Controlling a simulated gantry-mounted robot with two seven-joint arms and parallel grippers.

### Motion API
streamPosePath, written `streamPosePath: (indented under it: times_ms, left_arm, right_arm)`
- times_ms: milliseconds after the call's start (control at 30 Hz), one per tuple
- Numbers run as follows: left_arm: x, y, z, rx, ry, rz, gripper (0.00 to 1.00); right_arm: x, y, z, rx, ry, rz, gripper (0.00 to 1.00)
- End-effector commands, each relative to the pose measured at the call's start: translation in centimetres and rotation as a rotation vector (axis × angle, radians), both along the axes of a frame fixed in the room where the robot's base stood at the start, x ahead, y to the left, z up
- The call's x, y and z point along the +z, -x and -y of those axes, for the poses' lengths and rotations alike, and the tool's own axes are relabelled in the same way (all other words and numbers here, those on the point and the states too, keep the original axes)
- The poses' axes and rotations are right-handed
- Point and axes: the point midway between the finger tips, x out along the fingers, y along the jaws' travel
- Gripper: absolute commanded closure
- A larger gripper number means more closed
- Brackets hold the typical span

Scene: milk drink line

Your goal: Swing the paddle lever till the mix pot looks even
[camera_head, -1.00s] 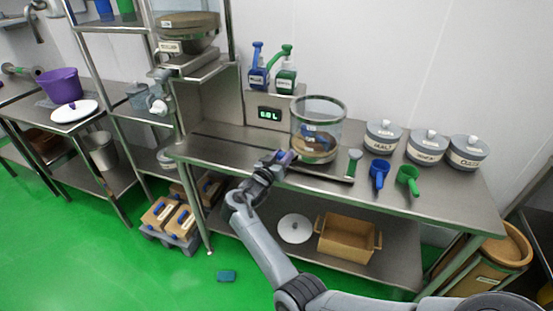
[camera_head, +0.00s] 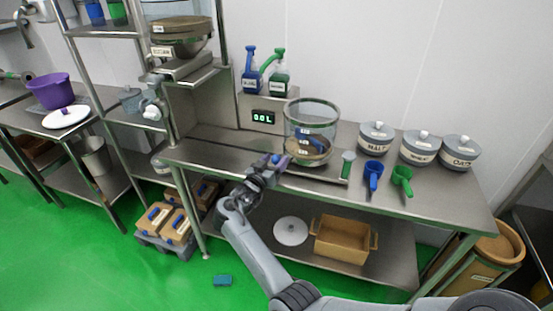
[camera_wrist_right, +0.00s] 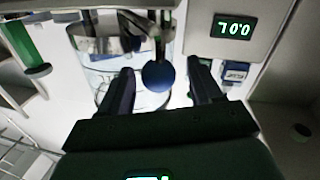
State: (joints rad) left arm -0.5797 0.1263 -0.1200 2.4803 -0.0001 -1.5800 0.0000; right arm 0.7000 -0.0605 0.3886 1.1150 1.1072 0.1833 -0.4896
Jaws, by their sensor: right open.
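The mix pot (camera_head: 311,117) is a clear cylinder with a dark rim and brownish contents low inside, standing on the steel bench. Labels on its wall partly hide the contents, so I cannot tell how even they look. My right gripper (camera_head: 276,163) is at the bench's front edge, left of and in front of the pot. The right wrist view is upside down; it shows a round blue knob (camera_wrist_right: 158,76), apparently the paddle lever's end, between the two open fingers, with space on both sides. The pot (camera_wrist_right: 98,68) is behind it. My left gripper is not in view.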

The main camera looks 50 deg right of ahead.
Motion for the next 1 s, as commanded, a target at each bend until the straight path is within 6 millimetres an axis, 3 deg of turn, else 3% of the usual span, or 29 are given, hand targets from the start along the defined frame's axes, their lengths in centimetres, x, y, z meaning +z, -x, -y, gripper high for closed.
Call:
streamPosePath:
  times_ms: [300, 500, 1000]
  left_arm:
    - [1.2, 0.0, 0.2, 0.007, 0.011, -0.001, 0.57]
    - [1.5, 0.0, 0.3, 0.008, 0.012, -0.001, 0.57]
    - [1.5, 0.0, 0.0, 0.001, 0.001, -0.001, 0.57]
  right_arm:
    - [0.1, 0.7, -5.5, 0.002, -0.001, 0.000, 0.36]
    - [0.1, 1.1, -8.0, 0.001, 0.000, 0.000, 0.36]
    - [0.0, 1.3, -9.1, -0.001, 0.000, 0.000, 0.37]
